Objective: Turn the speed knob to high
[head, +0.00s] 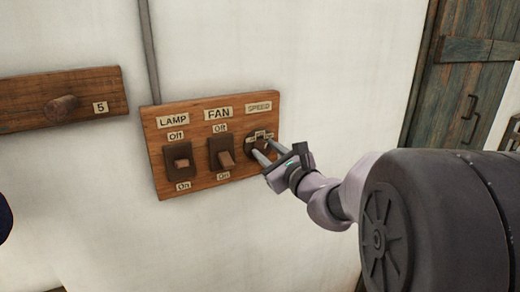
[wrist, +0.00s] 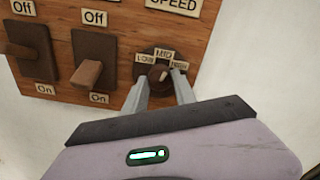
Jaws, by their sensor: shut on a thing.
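The speed knob (wrist: 158,74) is a dark round knob below the SPEED label, with LOW, MID and HIGH marks around it. Its pale pointer line tilts a little right of straight up, near MID and toward HIGH. My gripper (wrist: 159,82) is shut on the knob, one finger on each side. In the head view, the knob (head: 262,141) is partly hidden by my gripper (head: 264,152), which reaches in from the lower right.
The wooden switch board (head: 153,127) on the white wall also holds a LAMP switch (head: 181,163) and a FAN switch (head: 226,158), close left of the knob. A wooden rail with a peg (head: 62,108) is farther left. A dark plank door (head: 461,85) stands at the right.

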